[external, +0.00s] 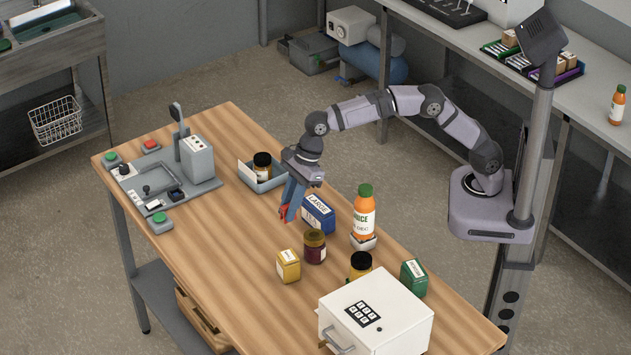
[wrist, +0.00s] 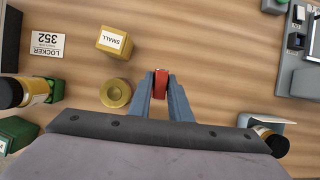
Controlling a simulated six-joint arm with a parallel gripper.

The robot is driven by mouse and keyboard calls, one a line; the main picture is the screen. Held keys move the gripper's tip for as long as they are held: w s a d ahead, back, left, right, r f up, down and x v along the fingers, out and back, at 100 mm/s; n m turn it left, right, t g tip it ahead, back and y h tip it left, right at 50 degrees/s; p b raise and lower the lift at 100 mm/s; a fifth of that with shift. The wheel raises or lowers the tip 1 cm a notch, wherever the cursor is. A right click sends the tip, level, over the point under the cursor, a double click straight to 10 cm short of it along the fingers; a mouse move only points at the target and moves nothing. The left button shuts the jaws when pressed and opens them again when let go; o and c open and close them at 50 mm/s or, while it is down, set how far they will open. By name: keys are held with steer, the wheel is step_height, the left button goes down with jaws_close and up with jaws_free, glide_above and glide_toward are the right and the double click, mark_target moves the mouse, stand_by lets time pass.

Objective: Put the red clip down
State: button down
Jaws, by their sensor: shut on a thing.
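The red clip (wrist: 160,84) is between the fingertips of my gripper (wrist: 160,86) in the wrist view. My gripper is shut on it. In the external view my gripper (external: 286,216) points down over the wooden table, left of the blue LARGE box, with a bit of the red clip (external: 283,213) showing at its tips. I cannot tell whether the clip touches the table or hangs just above it.
A blue LARGE box (external: 318,214), a dark red jar (external: 314,246) and a yellow SMALL box (external: 288,266) stand near my gripper. An orange juice bottle (external: 364,213) stands to the right. A white locker (external: 377,315) is at the front. Table to the gripper's left is clear.

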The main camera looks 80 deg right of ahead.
steer(key=shift+f+p, duration=0.75)
steer(key=shift+f, duration=4.25)
steer(key=shift+f, duration=0.1)
steer(key=c, duration=1.6)
jaws_free()
steer(key=shift+c, duration=0.2)
steer(key=b+v, duration=0.2)
steer(key=v, duration=1)
steer(key=shift+w, duration=0.1)
